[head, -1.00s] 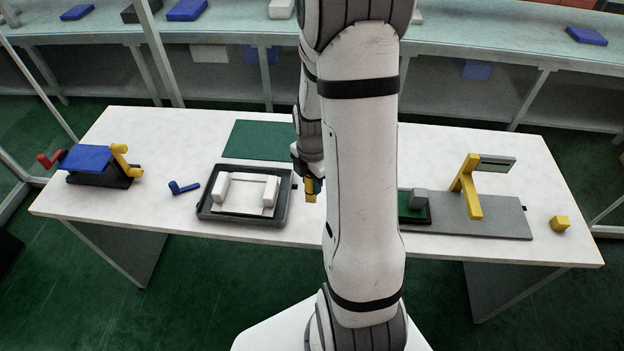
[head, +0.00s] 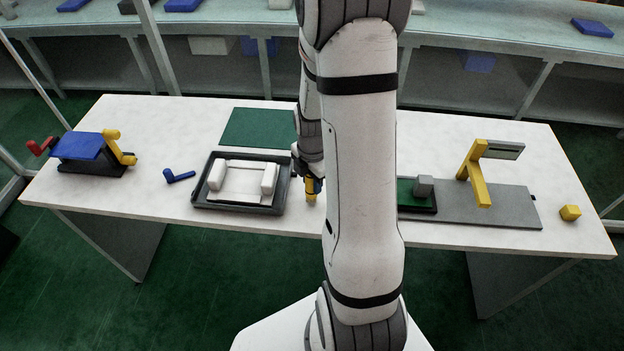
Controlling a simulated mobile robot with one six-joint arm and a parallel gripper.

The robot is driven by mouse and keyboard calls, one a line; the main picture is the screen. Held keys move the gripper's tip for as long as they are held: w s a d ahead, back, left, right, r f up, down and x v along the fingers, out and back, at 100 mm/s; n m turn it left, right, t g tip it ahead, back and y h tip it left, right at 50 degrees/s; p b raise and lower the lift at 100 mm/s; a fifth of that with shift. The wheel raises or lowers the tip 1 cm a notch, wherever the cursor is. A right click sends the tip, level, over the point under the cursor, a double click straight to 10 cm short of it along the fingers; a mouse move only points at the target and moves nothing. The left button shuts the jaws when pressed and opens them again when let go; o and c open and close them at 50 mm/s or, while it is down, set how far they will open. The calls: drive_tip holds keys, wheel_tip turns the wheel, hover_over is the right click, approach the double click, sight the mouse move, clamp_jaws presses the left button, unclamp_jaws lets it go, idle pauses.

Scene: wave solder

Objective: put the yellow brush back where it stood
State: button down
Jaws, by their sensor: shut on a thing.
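My gripper (head: 312,178) hangs over the middle of the white table (head: 190,132), just right of the black tray. It is shut on a small yellow piece, which looks like the yellow brush (head: 311,196). Only a small part of the brush shows under the jaws. My own arm hides much of the area right of it. I cannot tell whether the brush touches the table.
The black tray (head: 198,197) holds a white fixture. A blue handle (head: 180,177) and a blue-topped device (head: 85,146) are at left. A green mat (head: 258,127) lies behind. At right are a grey plate (head: 515,207), a yellow stand (head: 474,175) and a yellow block (head: 570,213).

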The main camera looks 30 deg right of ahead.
drive_tip(key=shift+f+b, duration=0.45)
drive_tip(key=shift+f, duration=0.05)
drive_tip(key=c, duration=1)
unclamp_jaws()
drive_tip(key=shift+o, duration=0.2)
drive_tip(key=shift+r, duration=3.9)
